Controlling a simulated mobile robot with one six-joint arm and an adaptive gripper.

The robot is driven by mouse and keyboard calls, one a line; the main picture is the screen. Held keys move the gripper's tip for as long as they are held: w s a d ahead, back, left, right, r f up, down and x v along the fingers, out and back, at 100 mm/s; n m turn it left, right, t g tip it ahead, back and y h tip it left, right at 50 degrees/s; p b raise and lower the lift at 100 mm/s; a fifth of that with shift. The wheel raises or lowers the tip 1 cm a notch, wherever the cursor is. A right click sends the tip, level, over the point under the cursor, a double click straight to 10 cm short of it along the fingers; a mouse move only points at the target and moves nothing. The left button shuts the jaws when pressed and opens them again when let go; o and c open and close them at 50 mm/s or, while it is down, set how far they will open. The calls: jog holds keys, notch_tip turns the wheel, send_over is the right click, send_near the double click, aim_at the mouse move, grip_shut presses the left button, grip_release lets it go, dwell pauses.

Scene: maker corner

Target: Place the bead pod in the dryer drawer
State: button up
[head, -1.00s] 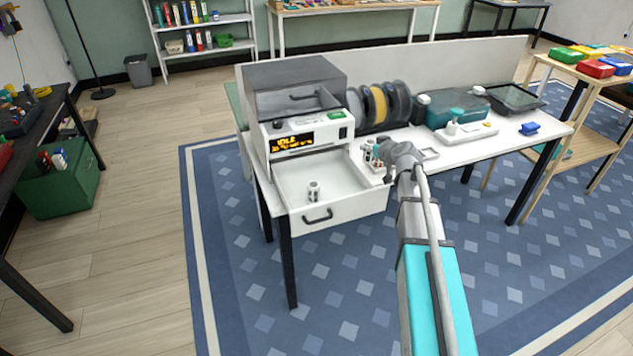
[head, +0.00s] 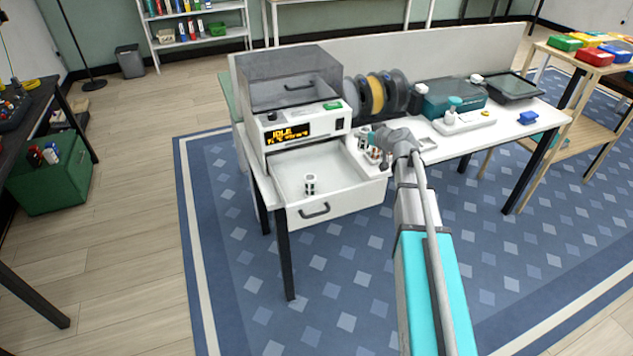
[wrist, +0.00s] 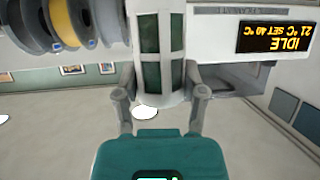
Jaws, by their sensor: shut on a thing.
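The dryer drawer (head: 345,198) is pulled out of the white dryer (head: 299,115). One small pale pod (head: 310,184) with dark windows stands upright in it. My gripper (head: 380,143) is just right of the drawer, above the table, in the head view. In the wrist view my gripper (wrist: 162,100) is shut on a white bead pod (wrist: 160,45) with dark green windows. The fingers sit on both sides of the pod's end. In the head view small pods cluster by the gripper, and I cannot tell which is the held one.
The dryer display (head: 289,132) reads IDLE. Filament spools (head: 378,94) stand behind the gripper. A white scale-like device (head: 464,122), a teal box (head: 455,97) and a blue item (head: 528,117) are farther right on the table. The drawer floor around its pod is clear.

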jog(key=shift+s+a+f+n+g+y, duration=0.15)
jog(key=shift+a+n+g+y, duration=0.15)
jog(key=shift+a+n+y, duration=0.2)
jog(key=shift+a+f+n+g+y, duration=0.15)
jog(key=shift+a+n+g+y, duration=0.2)
jog(key=shift+n+y, duration=0.25)
jog(key=shift+s+a+f+n+g+y+b, duration=0.15)
jog(key=shift+s+a+n+g+y+b, duration=0.1)
jog(key=shift+s+a+n+g+y, duration=0.75)
jog(key=shift+s+a+f+n+g+y+b, duration=0.1)
jog(key=shift+s+a+n+g+y+b, duration=0.2)
jog(key=shift+n+g+y, duration=0.75)
jog(key=shift+s+a+f+n+g+y+b, duration=0.15)
jog(key=shift+s+a+n+g+y, duration=0.55)
jog(key=shift+n+g, duration=0.75)
jog(key=shift+t, duration=0.25)
jog(key=shift+f, duration=0.15)
notch_tip(320, 180, down, 6)
jog(key=b, duration=0.6)
jog(key=shift+f+b, duration=1.9)
jog(key=shift+b, duration=0.15)
